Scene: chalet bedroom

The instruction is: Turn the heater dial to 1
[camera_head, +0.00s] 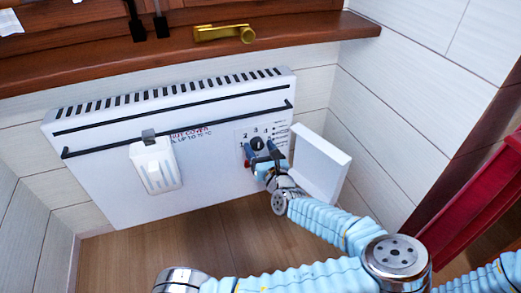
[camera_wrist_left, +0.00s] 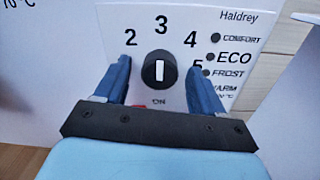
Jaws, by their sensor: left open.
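The heater dial (camera_head: 257,143) is a round black knob on the control panel at the heater's right end. In the left wrist view the dial (camera_wrist_left: 159,72) has a white mark that stands upright, in line with the 3 above and ON below. The numbers 2, 3 and 4 are clear and 5 is partly covered; the 1 cannot be seen in the wrist view. My left gripper (camera_head: 260,152) is open, its blue fingers on either side of the dial. In the wrist view the gripper (camera_wrist_left: 160,85) shows gaps beside the knob. My right gripper is out of view.
The white heater (camera_head: 100,180) hangs on the wall under a wooden sill (camera_head: 110,65). A white humidifier box (camera_head: 155,167) hangs on its front. An open white flap (camera_head: 320,165) stands right of the panel, close to my wrist. A red piece of furniture (camera_head: 465,210) is at the right.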

